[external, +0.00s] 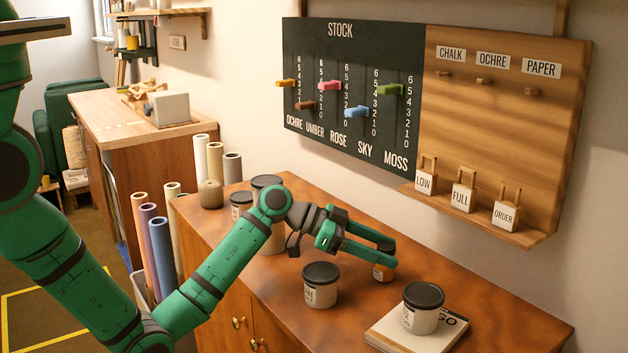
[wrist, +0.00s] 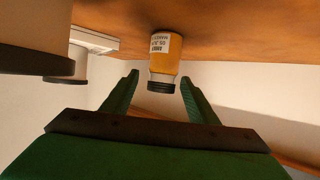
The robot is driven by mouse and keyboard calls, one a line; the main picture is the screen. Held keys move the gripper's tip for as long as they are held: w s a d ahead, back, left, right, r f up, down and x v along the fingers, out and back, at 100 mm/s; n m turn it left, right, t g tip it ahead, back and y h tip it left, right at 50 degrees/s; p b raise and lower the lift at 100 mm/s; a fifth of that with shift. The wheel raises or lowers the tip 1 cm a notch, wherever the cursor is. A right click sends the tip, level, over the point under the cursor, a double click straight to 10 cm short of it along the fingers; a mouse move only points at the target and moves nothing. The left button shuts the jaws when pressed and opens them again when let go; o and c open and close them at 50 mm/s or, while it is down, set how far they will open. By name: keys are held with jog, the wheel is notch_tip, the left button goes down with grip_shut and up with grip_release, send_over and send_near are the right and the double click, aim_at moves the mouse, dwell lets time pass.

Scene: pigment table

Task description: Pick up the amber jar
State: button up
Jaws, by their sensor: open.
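The amber jar (wrist: 165,60) is small and orange-yellow, with a black lid and a white label. It shows upside down in the wrist view, near the top middle and ahead of the space between my fingertips. In the external view the jar (external: 383,272) stands on the wooden cabinet top, partly hidden by my gripper's fingers. My gripper (external: 392,253) is green, open and empty, with its fingers pointing right, close to the jar. In the wrist view the two fingers (wrist: 160,82) are spread apart on either side of the jar's lid. I cannot tell whether either finger touches it.
A dark-lidded white tub (external: 320,287) stands left of the jar. Another tub (external: 422,310) stands on a book (external: 390,338) to the right. More tubs stand behind my arm. The stock board (external: 350,85) and a wooden panel (external: 510,130) hang on the wall behind.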

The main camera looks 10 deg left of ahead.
jog(key=x, duration=0.5)
jog(key=shift+w, duration=0.15)
jog(key=shift+c, duration=0.4)
jog(key=c, duration=1.1)
jog(key=shift+r, duration=0.1)
jog(key=shift+c, duration=0.2)
